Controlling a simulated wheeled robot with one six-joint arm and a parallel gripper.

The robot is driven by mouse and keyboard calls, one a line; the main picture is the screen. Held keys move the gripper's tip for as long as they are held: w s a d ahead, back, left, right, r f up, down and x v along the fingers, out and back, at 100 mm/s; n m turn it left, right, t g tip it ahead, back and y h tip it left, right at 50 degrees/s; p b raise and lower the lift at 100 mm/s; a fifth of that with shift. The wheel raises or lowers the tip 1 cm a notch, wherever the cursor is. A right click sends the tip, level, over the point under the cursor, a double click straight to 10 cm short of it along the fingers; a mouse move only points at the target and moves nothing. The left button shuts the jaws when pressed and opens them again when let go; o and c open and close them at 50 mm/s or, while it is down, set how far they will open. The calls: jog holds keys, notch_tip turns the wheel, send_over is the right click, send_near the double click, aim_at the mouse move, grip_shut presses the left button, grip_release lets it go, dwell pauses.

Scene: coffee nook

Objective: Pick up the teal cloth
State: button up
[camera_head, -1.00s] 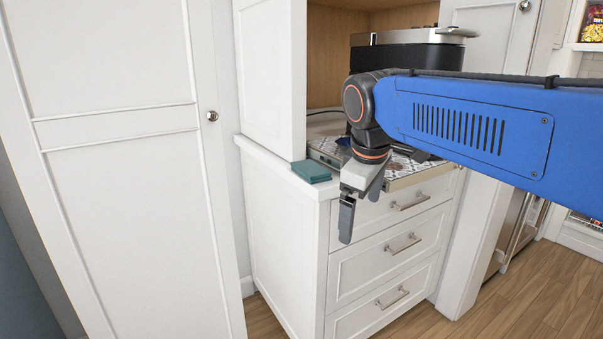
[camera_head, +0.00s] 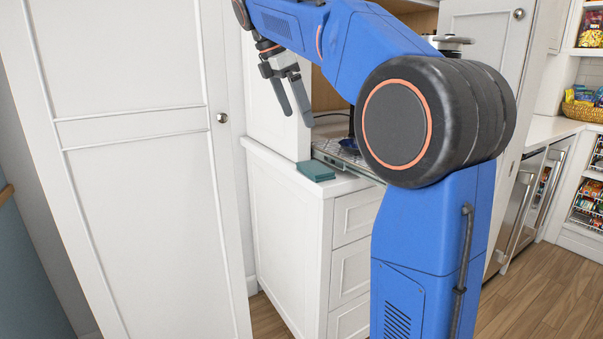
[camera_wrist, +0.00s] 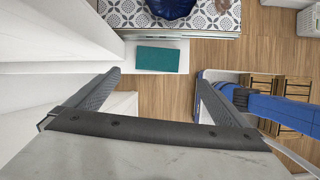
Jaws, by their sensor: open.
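The teal cloth (camera_head: 316,171) lies folded on the near left corner of the white counter. It also shows in the wrist view (camera_wrist: 158,60), flat on the white surface beside a patterned tray. My gripper (camera_head: 294,113) is open and empty. It hangs above the counter, higher than the cloth and up and to the left of it in the head view. In the wrist view the two fingers (camera_wrist: 150,82) point toward the cloth, with a clear gap between them and the cloth beyond their tips.
The patterned tray (camera_head: 335,157) holds a dark blue bowl (camera_wrist: 171,6) close behind the cloth. An open-fronted white cabinet (camera_head: 270,110) rises at the counter's left. A tall white door (camera_head: 140,170) stands further left.

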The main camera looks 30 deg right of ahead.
aim_at(315, 167)
jog(key=shift+n, duration=0.3)
jog(key=x, duration=1.6)
jog(key=shift+w+a+f, duration=0.15)
jog(key=shift+w+f, duration=0.15)
jog(key=shift+f, duration=0.05)
jog(key=c, duration=0.7)
jog(key=shift+r, duration=0.1)
jog(key=shift+r, duration=0.2)
notch_tip(315, 167, up, 3)
jog(key=shift+r, duration=0.15)
jog(key=a, duration=1.8)
jog(key=shift+w, duration=0.3)
